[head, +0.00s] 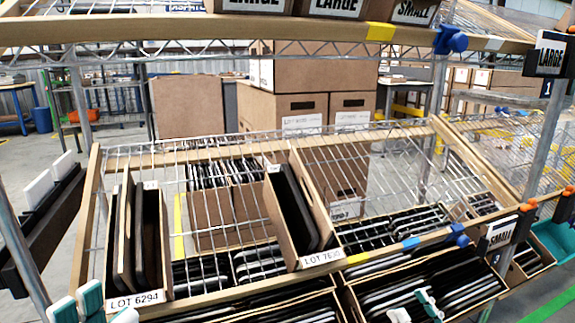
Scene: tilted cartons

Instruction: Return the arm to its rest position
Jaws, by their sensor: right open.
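My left gripper (90,306) shows at the bottom left edge as teal and white fingertips, mostly cut off by the frame. It is in front of the carton marked LOT 6294 (137,299), and nothing is seen in it. My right gripper (415,307) is at the bottom, right of centre. It is open, with teal and white fingertips in front of the lower cartons, and looks empty. Most of both arms is out of view.
A tilted wire shelf (230,150) holds the LOT 6294 carton and a carton marked LOT 7636 (322,257), both with dark upright items. Open cartons (430,282) with dark and white items sit below, near my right gripper. A metal post (22,250) stands at left.

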